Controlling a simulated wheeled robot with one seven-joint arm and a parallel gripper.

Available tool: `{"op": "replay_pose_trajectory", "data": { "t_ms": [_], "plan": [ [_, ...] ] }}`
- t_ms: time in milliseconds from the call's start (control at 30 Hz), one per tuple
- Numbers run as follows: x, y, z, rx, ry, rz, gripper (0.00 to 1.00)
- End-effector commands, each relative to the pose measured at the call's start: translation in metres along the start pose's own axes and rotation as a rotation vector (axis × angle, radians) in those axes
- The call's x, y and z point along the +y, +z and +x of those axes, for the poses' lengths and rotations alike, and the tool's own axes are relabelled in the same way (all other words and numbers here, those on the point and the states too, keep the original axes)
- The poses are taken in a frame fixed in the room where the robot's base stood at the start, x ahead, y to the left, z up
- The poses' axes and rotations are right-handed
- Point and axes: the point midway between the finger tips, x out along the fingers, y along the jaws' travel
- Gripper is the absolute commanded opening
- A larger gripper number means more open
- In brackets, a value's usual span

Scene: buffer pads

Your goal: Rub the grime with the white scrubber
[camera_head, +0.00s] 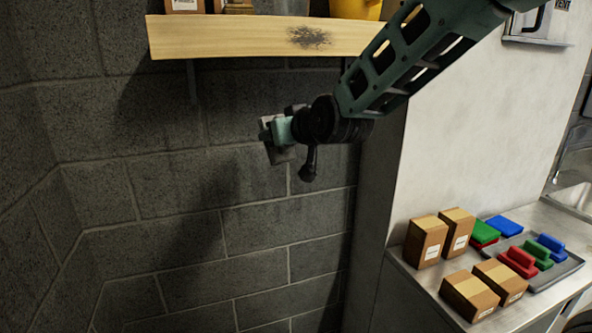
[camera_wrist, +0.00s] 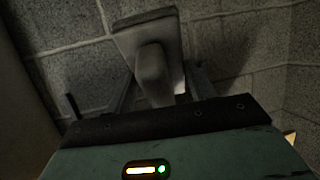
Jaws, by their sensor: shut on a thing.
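The grime (camera_head: 309,37) is a dark smudge on the front face of the pale wooden shelf (camera_head: 210,42) at the top. My gripper (camera_head: 281,131) is below and slightly left of the grime, in front of the grey block wall. It is shut on the white scrubber (camera_head: 279,154), which looks grey in the shadow and is partly hidden by the gripper. In the wrist view the scrubber (camera_wrist: 150,32) shows its flat pad and a rounded handle between my fingers. It is apart from the grime.
Boxes and a yellow container (camera_head: 355,9) stand on the shelf. At lower right, a counter holds several cardboard boxes (camera_head: 426,240), green, red and blue pads, and a grey tray (camera_head: 562,270) with red, green and blue scrubbers. The space left of my gripper is clear.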

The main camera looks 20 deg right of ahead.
Motion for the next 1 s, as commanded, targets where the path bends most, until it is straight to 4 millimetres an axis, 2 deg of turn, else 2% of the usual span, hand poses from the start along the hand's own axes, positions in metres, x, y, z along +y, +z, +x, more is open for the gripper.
{"op": "replay_pose_trajectory", "data": {
  "t_ms": [33, 200, 333, 500, 600, 700, 1000],
  "plan": [
    [-0.007, -0.022, -0.015, 0.081, 0.0, 0.0, 0.36],
    [-0.017, -0.083, -0.067, 0.344, 0.043, 0.01, 0.36],
    [-0.014, -0.117, -0.109, 0.492, 0.101, 0.014, 0.36],
    [-0.006, -0.143, -0.149, 0.604, 0.171, 0.011, 0.36],
    [-0.003, -0.149, -0.162, 0.634, 0.196, 0.007, 0.36],
    [-0.001, -0.151, -0.165, 0.647, 0.209, 0.005, 0.36],
    [0.004, -0.159, -0.141, 0.642, 0.208, 0.005, 0.36]
  ]
}}
